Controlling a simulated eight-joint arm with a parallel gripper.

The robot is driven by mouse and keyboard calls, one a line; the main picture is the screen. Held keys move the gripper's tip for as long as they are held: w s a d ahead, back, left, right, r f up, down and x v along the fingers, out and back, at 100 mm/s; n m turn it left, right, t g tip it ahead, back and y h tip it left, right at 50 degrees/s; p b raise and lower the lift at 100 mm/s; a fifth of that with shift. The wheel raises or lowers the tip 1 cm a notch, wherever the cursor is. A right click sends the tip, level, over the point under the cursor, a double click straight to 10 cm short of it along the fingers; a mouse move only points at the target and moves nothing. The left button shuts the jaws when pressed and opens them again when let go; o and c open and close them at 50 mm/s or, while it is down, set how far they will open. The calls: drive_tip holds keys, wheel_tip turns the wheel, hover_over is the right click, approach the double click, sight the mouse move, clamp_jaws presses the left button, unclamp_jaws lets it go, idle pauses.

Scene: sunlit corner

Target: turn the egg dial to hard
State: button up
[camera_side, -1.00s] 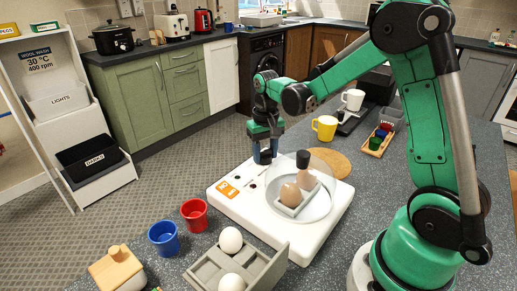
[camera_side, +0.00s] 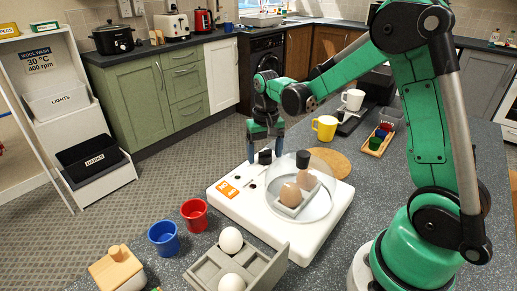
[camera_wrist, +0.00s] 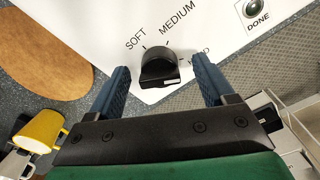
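The egg dial (camera_wrist: 160,66) is a black knob on the white egg cooker base (camera_side: 322,238). It also shows in the side view (camera_side: 265,157) at the base's far left corner. In the wrist view, SOFT is printed left of the dial, MEDIUM above it, and a partly hidden HARD at its right. A small pale mark shows on the knob's near face; I cannot tell which label the knob points to. My gripper (camera_wrist: 160,70) is open, its two blue fingers on either side of the dial with visible gaps. In the side view, my gripper (camera_side: 265,153) is just above the dial.
A clear dome (camera_side: 318,171) with a black knob covers eggs on the cooker. A DONE light (camera_wrist: 252,9) is beside the dial. A yellow mug (camera_side: 325,128) and round wooden board (camera_side: 334,162) stand behind. Red (camera_side: 194,215) and blue cups (camera_side: 163,238) and an egg tray (camera_side: 252,272) are in front.

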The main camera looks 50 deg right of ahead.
sight(265, 151)
drive_tip(key=shift+r, duration=2.8)
drive_tip(key=shift+a+r, duration=0.15)
drive_tip(key=s+a+r+n+t, duration=0.1)
drive_tip(key=s+a+n+t, duration=0.1)
drive_tip(key=a, duration=0.1)
drive_tip(key=s+a+r+n+t, duration=0.1)
drive_tip(key=s+a+n+t, duration=0.1)
drive_tip(key=s+a, duration=0.1)
drive_tip(key=s+a+r+n+t, duration=0.1)
drive_tip(key=s+a+t, duration=0.1)
drive_tip(key=a, duration=0.1)
drive_tip(key=shift+s+a+r+n+t, duration=0.1)
drive_tip(key=shift+s+r+n+t, duration=0.05)
drive_tip(key=shift+s+n+t, duration=0.2)
drive_tip(key=shift+s+a+n+t, duration=0.2)
drive_tip(key=shift+a+n+t, duration=0.05)
